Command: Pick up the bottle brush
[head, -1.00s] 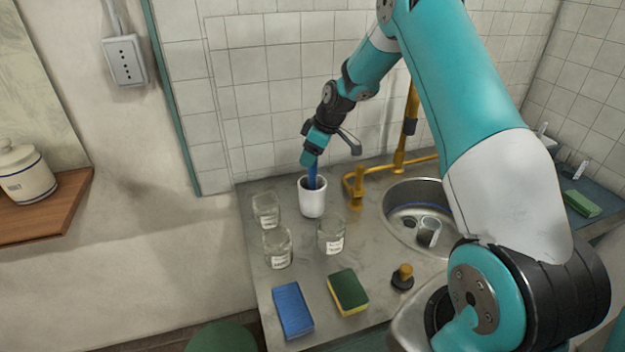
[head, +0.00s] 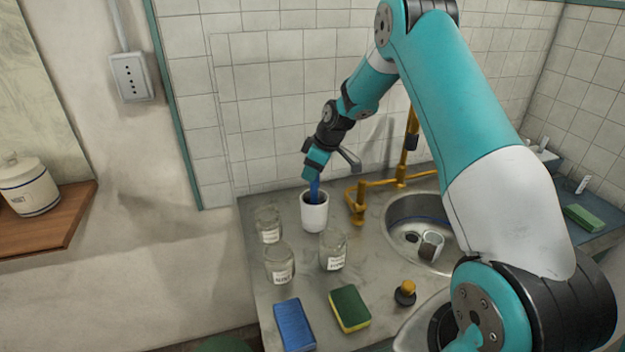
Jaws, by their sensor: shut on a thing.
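A blue handle, which seems to be the bottle brush (head: 314,190), stands in a white cup (head: 314,216) on the steel counter. Its lower end is hidden inside the cup. My gripper (head: 315,172) is right above the cup and shut on the upper part of the blue handle. The fingers are small in the head view and cover the handle's top.
Several glass jars (head: 278,264) stand just in front of the cup. A brass tap (head: 358,204) and the sink (head: 408,218) are to its right. A blue sponge (head: 294,326), a green and yellow sponge (head: 349,309) and a dark stopper (head: 405,293) lie nearer the front. A tiled wall is behind.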

